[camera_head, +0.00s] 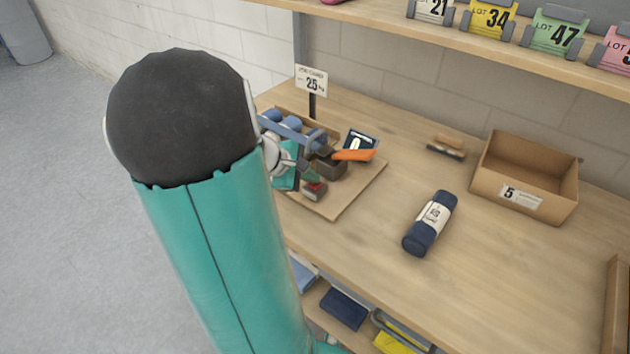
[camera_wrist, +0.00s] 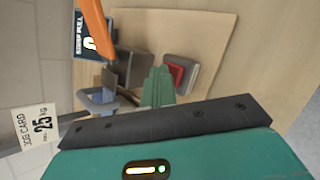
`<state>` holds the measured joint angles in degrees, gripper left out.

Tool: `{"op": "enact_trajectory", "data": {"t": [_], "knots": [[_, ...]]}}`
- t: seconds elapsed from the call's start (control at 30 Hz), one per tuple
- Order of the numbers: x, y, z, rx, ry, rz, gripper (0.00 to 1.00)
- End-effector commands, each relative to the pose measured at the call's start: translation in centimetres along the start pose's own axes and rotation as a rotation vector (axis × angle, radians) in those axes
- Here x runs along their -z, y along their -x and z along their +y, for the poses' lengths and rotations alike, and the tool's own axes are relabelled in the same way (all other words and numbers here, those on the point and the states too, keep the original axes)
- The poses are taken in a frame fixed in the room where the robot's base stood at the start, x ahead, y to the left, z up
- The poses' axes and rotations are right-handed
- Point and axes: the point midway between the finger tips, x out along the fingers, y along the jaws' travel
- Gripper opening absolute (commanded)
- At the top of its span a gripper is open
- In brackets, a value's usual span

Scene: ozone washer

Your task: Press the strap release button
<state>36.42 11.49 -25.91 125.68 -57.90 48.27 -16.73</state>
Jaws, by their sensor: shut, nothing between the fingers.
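A small grey block with a red top, which looks like the button (camera_head: 315,187), sits near the front edge of a wooden board (camera_head: 345,205). In the wrist view the red part (camera_wrist: 177,74) shows just right of my fingertips. My gripper (camera_wrist: 158,72) is shut and empty, its green fingers together and pointing at the board. In the head view my gripper (camera_head: 311,177) is close to the red-topped block, partly behind my arm. I cannot tell whether they touch. An orange lever (camera_head: 354,155) extends from a dark brown block (camera_head: 329,168) behind the button.
A blue clamp frame and blue rolls (camera_head: 286,119) crowd the board's back left. A card sign (camera_head: 311,80) stands behind. A dark blue roll (camera_head: 430,222), a brush (camera_head: 446,146) and a cardboard box (camera_head: 526,180) are on the bench right. The bench between is clear.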

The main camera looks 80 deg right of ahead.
Motion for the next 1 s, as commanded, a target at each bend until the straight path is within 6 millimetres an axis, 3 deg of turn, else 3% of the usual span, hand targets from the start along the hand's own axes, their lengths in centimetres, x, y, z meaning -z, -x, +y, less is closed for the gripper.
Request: {"op": "enact_trajectory", "data": {"t": [1.0], "knots": [[-1.8,2.5,1.9,-0.002,-0.002,0.002,0.00]]}}
